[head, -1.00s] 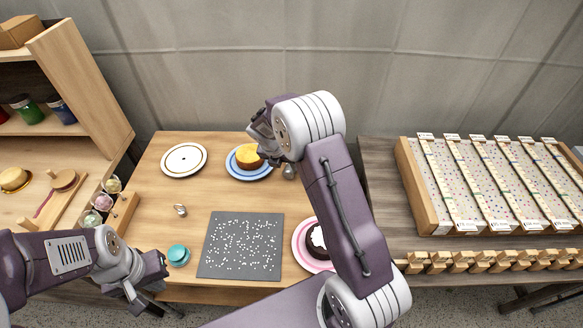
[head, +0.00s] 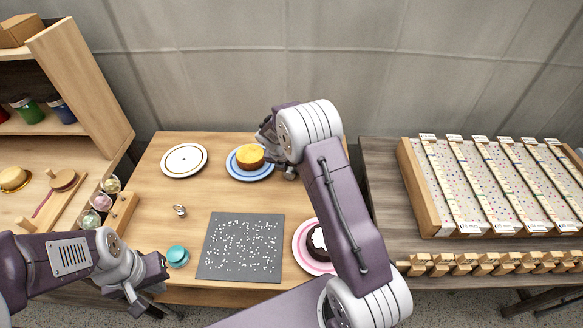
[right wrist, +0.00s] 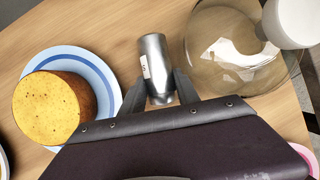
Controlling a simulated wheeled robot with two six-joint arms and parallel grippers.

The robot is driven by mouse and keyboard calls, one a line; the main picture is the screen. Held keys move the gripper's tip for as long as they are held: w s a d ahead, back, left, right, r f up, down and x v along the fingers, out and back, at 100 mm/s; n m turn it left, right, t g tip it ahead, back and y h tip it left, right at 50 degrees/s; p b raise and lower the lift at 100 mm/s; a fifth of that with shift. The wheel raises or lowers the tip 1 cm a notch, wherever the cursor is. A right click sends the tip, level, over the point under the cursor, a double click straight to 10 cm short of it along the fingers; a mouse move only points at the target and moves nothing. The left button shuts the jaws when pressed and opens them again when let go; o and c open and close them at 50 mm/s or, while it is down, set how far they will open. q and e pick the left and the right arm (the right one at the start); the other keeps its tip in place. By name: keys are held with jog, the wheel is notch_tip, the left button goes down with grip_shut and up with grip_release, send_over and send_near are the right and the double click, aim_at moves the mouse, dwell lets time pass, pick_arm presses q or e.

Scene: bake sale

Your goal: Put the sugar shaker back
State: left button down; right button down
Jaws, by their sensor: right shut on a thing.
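The sugar shaker (right wrist: 156,66) is a small silver cylinder with a pale label in the right wrist view. My right gripper (right wrist: 160,88) is shut on it, with one dark finger on each side. It looks close to the wooden table; I cannot tell whether it touches. In the head view my right arm hides most of this spot, just right of the blue-rimmed plate (head: 233,172) with a yellow cake (head: 250,156). My left gripper (head: 150,281) hangs at the table's front left, near a teal round item (head: 177,256); its jaw opening is unclear.
A white plate (head: 184,160), speckled grey mat (head: 218,265) and pink plate (head: 301,257) lie on the table. Table space at centre left is mostly clear.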

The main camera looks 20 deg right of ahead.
notch_tip(320, 180, up, 9)
jog(key=shift+r+p, duration=0.1)
jog(key=shift+p, duration=1)
jog(key=shift+r, duration=0.3)
